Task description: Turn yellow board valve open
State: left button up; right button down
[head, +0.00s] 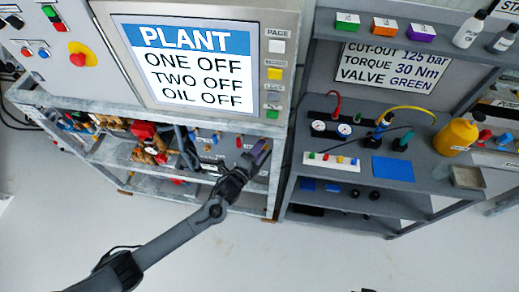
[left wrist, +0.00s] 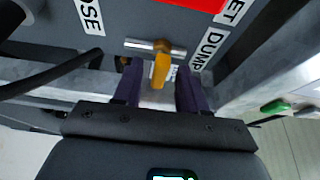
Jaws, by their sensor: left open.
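The yellow valve (left wrist: 161,68) shows in the left wrist view as a yellow lever on a short silver pipe, on a grey board beside a label reading DUMP. Its lever points down in the picture, roughly across the pipe. My left gripper (left wrist: 160,86) has its two purple fingers apart, one on each side of the lever, with gaps visible on both sides. In the head view my left gripper (head: 257,156) is at the right end of the board below the PLANT screen, and it hides the yellow valve there. My right gripper is not in view.
The PLANT screen (head: 190,65) stands above the board. A red handle (head: 239,141) and blue handles (head: 195,133) sit left of my gripper. A grey shelf unit with gauges (head: 331,129) and a yellow bottle (head: 455,137) stands to the right. The floor in front is clear.

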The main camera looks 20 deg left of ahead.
pick_arm(q)
jog(key=shift+w, duration=0.2)
grip_shut()
dwell(0.3)
